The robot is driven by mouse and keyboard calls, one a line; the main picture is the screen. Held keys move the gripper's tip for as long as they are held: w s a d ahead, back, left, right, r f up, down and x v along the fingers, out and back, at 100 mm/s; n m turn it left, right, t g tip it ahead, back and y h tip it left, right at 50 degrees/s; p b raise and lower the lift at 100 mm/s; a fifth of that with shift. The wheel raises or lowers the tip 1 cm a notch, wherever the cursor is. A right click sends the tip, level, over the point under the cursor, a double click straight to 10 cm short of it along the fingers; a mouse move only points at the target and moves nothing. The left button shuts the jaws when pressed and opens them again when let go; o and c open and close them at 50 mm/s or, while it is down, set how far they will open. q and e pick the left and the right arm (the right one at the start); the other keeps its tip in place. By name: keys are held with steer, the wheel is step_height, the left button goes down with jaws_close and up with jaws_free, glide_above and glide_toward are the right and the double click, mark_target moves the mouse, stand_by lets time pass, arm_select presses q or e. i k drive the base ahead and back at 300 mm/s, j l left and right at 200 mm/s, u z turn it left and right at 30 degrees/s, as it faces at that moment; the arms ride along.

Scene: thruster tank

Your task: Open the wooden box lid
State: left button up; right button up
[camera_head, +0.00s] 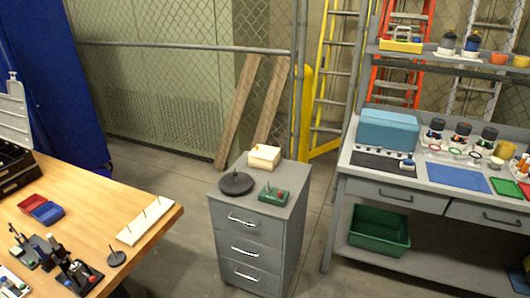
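A small pale wooden box (264,157) sits at the back of the top of a grey drawer cabinet (247,222), in the middle of the view. Its top is light and has a small orange mark or knob near the back left. It is too small to tell for certain how its lid sits. Neither of my grippers can be made out in the head view, and nothing is seen touching the box.
A wooden table (90,222) is at left, a grey workbench (430,175) at right.

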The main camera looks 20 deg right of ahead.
mark_target(263, 151)
steer(key=i+l, duration=0.1)
steer(key=i, duration=0.25)
steer(key=i+l, duration=0.15)
steer(key=i, duration=0.25)
steer(key=i+z, duration=0.15)
steer(key=z, duration=0.25)
steer(key=i+z, duration=0.15)
steer(key=z, duration=0.2)
steer(key=i+z, duration=0.15)
steer(key=z, duration=0.25)
